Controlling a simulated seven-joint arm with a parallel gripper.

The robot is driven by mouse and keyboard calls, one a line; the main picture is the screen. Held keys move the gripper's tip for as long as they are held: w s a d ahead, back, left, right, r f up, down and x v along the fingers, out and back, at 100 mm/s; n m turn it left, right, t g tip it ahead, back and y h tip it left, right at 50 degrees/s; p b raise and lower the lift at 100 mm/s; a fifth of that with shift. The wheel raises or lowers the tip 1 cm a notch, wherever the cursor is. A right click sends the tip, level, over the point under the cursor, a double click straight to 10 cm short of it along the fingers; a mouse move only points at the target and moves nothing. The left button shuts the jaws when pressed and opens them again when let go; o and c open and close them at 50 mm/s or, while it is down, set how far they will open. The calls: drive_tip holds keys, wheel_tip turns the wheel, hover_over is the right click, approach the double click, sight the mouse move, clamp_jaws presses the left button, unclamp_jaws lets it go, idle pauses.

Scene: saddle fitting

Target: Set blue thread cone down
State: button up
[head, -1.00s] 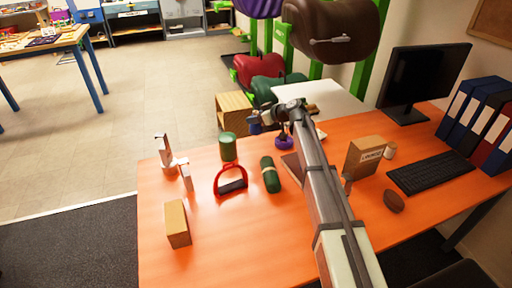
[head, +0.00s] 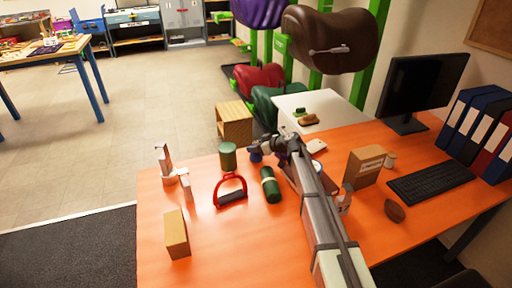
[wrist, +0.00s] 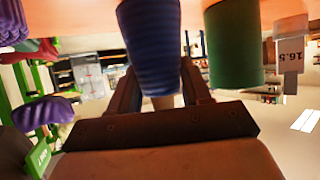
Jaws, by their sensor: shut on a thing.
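The blue thread cone (wrist: 150,45), ribbed and tapered, is between the fingers of my gripper (wrist: 160,90) in the wrist view, where the scene appears upside down. Its wide end reaches the upper picture edge, so I cannot tell whether it touches the orange table (head: 215,260). In the head view my gripper (head: 262,148) is low over the table's back edge, with the blue cone (head: 255,156) just visible at its left side. Part of the cone is hidden by the fingers. A purple ribbed thing (wrist: 12,22) shows at the left in the wrist view.
A green roll (head: 270,186) lies in front. A cardboard box (head: 364,166) stands to the right of my arm.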

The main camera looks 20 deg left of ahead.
drive_tip(key=o, duration=1.1)
drive_tip(key=shift+f, duration=0.1)
drive_tip(key=shift+s+d+r, duration=0.15)
drive_tip(key=shift+d+r, duration=0.55)
drive_tip(key=shift+r, duration=0.9)
drive_tip(key=shift+s+d+r, duration=0.15)
drive_tip(key=shift+d+r, duration=0.6)
drive_tip(key=shift+r, duration=0.9)
drive_tip(key=shift+s+d+r, duration=0.15)
drive_tip(key=shift+d+r, duration=0.55)
drive_tip(key=shift+r, duration=0.9)
